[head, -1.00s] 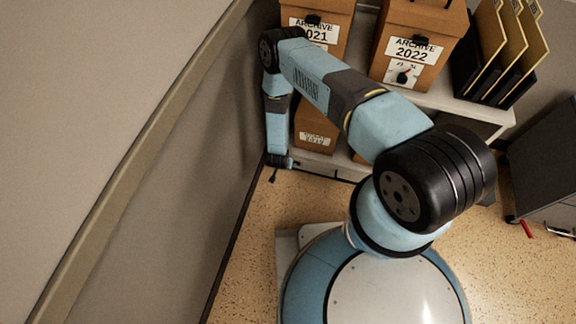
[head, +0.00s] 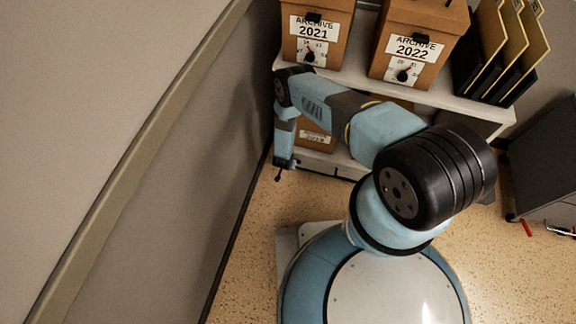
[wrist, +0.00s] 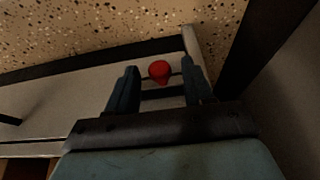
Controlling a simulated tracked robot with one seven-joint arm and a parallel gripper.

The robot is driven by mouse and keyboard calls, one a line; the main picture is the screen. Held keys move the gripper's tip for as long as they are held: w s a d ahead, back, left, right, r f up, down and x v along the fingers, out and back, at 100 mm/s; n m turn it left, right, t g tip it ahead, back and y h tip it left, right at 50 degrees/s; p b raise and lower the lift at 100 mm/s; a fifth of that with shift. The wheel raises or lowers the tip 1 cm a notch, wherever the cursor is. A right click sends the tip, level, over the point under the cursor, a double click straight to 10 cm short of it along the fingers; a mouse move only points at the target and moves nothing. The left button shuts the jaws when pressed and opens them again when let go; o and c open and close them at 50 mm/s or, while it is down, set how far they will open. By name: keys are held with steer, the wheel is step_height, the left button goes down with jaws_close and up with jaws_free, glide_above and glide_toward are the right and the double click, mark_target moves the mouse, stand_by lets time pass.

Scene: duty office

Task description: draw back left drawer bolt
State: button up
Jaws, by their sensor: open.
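A red knob (wrist: 160,71) shows in the wrist view, in front of a pale grey panel (wrist: 60,100) with a dark slot. It looks like the bolt's handle, but the bolt itself is not clearly seen. My gripper (wrist: 159,64) is open, with one finger on each side of the knob in the picture. I cannot tell whether either finger touches it. In the head view my gripper (head: 284,173) points down at the left end of the low shelf unit (head: 345,78). The knob is hidden there.
Archive boxes 2021 (head: 316,30) and 2022 (head: 418,35) stand on the shelf, with folders (head: 500,50) to their right. The grey wall (head: 170,180) is close on the left. A dark cabinet (head: 545,165) stands right. Speckled floor is open before the shelf.

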steer(key=shift+c, duration=0.3)
jaws_close()
stand_by(0.3)
